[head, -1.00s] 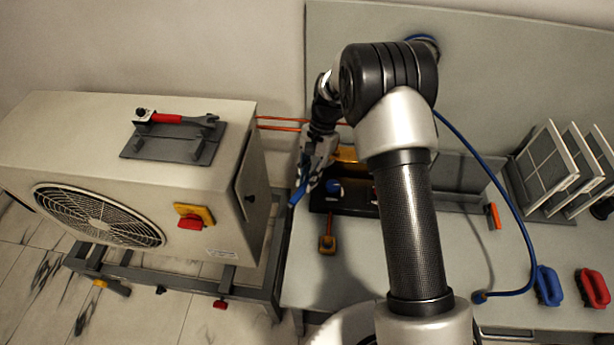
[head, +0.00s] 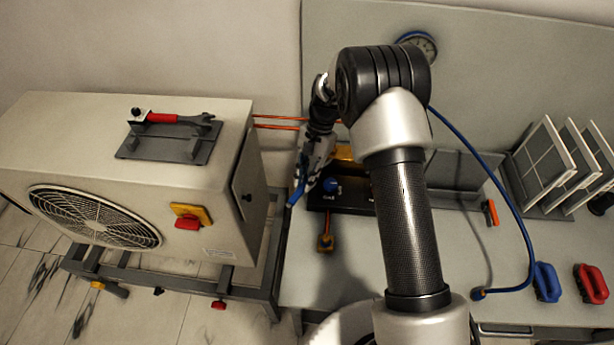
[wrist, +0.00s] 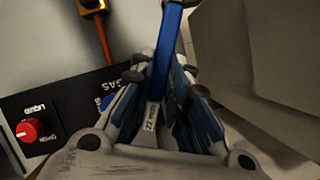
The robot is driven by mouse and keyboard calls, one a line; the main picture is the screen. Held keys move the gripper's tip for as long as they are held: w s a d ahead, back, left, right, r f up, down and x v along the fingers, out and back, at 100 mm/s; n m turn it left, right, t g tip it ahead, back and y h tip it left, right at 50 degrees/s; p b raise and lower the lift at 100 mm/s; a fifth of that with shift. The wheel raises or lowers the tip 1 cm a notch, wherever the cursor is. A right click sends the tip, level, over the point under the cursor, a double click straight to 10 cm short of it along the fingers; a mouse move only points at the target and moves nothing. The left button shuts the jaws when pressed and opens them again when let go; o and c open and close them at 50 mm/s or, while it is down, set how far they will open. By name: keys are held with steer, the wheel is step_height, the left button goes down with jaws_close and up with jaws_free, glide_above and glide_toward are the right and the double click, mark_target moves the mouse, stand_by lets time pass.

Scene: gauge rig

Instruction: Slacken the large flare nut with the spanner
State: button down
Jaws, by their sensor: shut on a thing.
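My gripper (wrist: 163,82) is shut on a blue-handled spanner (wrist: 168,45), marked 22 on its metal part. In the wrist view the blue handle points up, away from the jaws. In the head view my gripper (head: 314,160) is beside the left end of the black valve panel, with the blue spanner (head: 297,192) pointing down at its left. The panel (wrist: 65,112) carries the words LIQUID and GAS, a red knob (wrist: 28,131) and a partly hidden blue knob (wrist: 107,102). The large flare nut cannot be made out; my gripper and arm hide that area.
The outdoor unit (head: 100,205) stands left; a red-handled tool (head: 170,118) lies in its top rack (head: 145,147). Copper pipes (head: 277,122) run behind my gripper. A blue hose (head: 470,150), filter panels (head: 541,160) and blue (head: 546,283) and red (head: 591,284) handled items are right.

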steer(key=shift+w+d, duration=0.1)
steer(key=shift+w, duration=0.05)
steer(key=shift+w+d, duration=0.6)
steer(key=shift+w, duration=0.2)
steer(key=shift+w+d, duration=0.65)
steer(key=shift+w, duration=0.15)
stand_by(1.5)
steer(key=c, duration=2.1)
jaws_free()
jaws_close()
steer(key=shift+d, duration=0.1)
steer(key=shift+s+d+n+g+h, duration=0.15)
steer(key=shift+s+d+n+h, duration=0.15)
steer(key=shift+d+n, duration=0.3)
steer(key=shift+s+d+n+g+h, duration=0.2)
steer(key=shift+s+d+n, duration=0.15)
steer(key=shift+n, duration=0.35)
steer(key=shift+d, duration=0.1)
